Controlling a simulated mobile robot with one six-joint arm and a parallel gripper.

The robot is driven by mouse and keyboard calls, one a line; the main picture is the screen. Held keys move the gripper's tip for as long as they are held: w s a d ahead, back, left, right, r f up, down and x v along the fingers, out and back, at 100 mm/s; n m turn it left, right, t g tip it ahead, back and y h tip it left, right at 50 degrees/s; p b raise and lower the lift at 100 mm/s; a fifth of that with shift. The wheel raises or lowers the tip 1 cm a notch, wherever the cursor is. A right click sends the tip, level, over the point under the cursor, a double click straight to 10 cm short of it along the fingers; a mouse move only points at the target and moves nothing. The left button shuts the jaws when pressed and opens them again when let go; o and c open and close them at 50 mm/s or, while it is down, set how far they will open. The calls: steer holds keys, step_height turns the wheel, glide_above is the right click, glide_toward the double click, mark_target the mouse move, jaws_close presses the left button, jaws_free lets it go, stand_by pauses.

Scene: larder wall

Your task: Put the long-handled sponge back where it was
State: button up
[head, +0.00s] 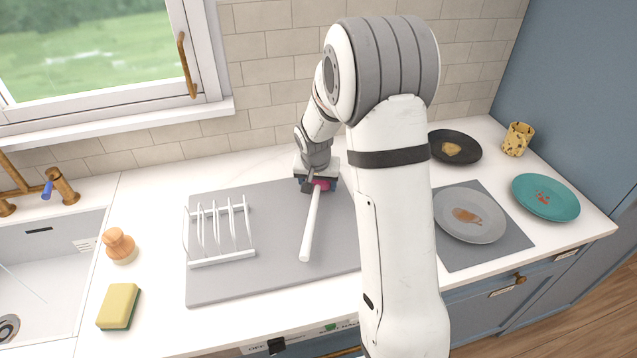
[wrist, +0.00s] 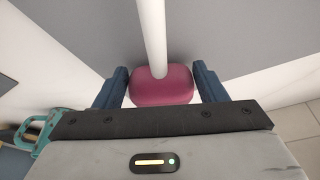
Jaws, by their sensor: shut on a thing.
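The long-handled sponge has a magenta head and a long white handle (head: 311,225). My gripper (head: 318,184) is shut on its head, over the back part of the grey mat (head: 285,275). The handle slants from the gripper toward the front of the counter. In the wrist view the magenta sponge head (wrist: 162,88) sits between the two blue fingers of my gripper (wrist: 161,86), and the handle runs up out of the picture. I cannot tell whether the sponge touches the mat.
A white dish rack (head: 222,257) stands on the mat, left of the handle. A yellow sponge (head: 119,305), a wooden brush (head: 119,245) and the sink lie further left. On the right are a soiled grey plate (head: 480,208), a teal plate (head: 548,190), a black pan (head: 466,141) and a spotted cup (head: 517,139).

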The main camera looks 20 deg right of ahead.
steer(key=shift+f, duration=0.2)
steer(key=o, duration=1.1)
steer(key=shift+o, duration=0.2)
steer(key=shift+r, duration=0.1)
steer(key=b+v, duration=0.1)
steer(key=v, duration=0.7)
steer(key=shift+s, duration=0.1)
steer(key=s+a+r+n, duration=0.1)
steer(key=s+r, duration=0.3)
steer(key=s, duration=0.9)
steer(key=s+r+n+y, duration=0.1)
steer(key=s+r+n, duration=0.2)
steer(key=s, duration=1.1)
steer(key=shift+a+r+n, duration=0.3)
steer(key=shift+a+r, duration=0.1)
